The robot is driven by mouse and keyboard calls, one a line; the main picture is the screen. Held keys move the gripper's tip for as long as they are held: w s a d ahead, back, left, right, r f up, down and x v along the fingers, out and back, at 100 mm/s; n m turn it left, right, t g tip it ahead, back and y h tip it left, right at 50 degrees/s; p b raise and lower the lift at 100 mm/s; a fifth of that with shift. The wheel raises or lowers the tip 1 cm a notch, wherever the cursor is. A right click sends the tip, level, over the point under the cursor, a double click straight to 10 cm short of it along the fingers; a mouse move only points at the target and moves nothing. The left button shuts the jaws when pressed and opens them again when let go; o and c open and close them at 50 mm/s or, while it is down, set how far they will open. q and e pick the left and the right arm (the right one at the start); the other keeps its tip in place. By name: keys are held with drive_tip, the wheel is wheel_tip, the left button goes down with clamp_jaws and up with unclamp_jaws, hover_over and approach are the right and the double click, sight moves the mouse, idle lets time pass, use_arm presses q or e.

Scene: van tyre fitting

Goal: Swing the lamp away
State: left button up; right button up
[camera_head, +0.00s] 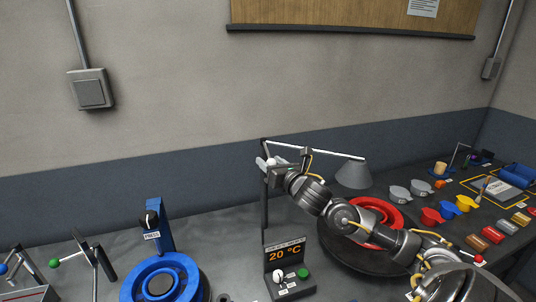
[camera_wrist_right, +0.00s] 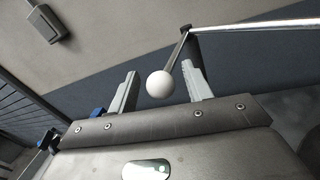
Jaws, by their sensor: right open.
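The lamp has a grey cone shade (camera_head: 353,174) on a thin pale arm (camera_head: 320,151), carried by a dark post (camera_head: 264,205) at the back of the bench. The shade hangs over the red wheel rim with its dark tyre. A white ball knob (camera_wrist_right: 160,84) on a short rod shows in the right wrist view. My right gripper (camera_head: 268,163) is at the post's top, below the lamp arm. In the right wrist view its two fingers (camera_wrist_right: 160,70) are apart, with the ball between them and gaps visible on both sides. My left gripper is out of view.
The red rim (camera_head: 387,211) and tyre lie under my right arm. A box reading 20 °C (camera_head: 285,253) stands before the post. A blue round press (camera_head: 160,285) is at left. Coloured cups (camera_head: 447,209) and small boxes fill the right. Bench between press and post is mostly clear.

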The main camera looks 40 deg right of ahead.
drive_tip(key=shift+w+d, duration=0.15)
drive_tip(key=shift+w, duration=0.85)
drive_tip(key=shift+d, duration=0.1)
clamp_jaws()
